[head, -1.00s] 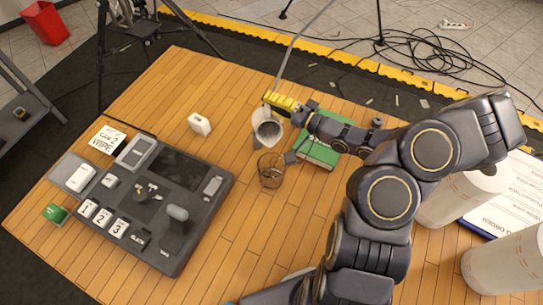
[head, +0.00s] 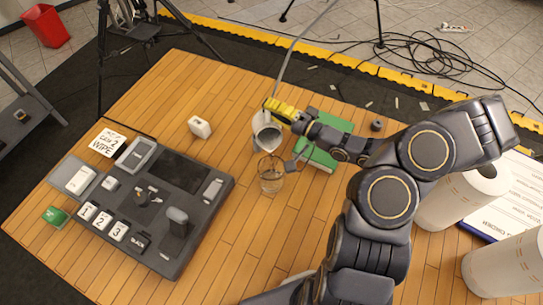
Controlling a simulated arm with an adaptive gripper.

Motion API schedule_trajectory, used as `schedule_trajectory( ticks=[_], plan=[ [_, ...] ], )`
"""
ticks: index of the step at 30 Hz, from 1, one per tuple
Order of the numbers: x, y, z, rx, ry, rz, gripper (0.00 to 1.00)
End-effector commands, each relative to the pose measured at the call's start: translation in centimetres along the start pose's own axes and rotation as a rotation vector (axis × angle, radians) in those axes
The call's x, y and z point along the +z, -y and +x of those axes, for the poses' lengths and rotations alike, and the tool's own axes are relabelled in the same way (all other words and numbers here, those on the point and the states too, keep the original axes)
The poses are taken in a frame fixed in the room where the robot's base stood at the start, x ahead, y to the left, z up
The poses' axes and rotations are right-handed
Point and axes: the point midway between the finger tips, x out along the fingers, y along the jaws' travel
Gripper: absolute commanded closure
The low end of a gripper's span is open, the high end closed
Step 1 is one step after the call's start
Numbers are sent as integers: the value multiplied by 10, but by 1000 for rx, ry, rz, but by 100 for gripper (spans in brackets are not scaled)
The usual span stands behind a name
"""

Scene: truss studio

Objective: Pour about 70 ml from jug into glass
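The grey jug (head: 263,132) is held above the wooden table (head: 225,245), tilted with its mouth towards the camera and its lip over the glass. The clear glass (head: 270,180) stands upright on the table just below the jug. My gripper (head: 281,109), with yellow parts, is at the jug's upper right side and appears shut on it. The fingertips are partly hidden. The level of liquid in the glass and any stream from the jug are too small to tell.
A green box (head: 325,148) lies behind my forearm, close to the glass. A dark grey tray (head: 215,170) with labelled items is to the left. A white block (head: 200,126) stands behind it. Paper rolls (head: 510,265) stand at the right. Bare table lies in front of the glass.

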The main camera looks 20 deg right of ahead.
Motion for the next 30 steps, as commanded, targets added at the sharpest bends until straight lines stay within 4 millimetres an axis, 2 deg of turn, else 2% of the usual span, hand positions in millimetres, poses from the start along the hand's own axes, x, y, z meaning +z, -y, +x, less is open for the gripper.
schedule_trajectory(
  ticks=[30],
  plan=[
    [9, 1, -8, -67, -3, -77, 100]
  ],
)
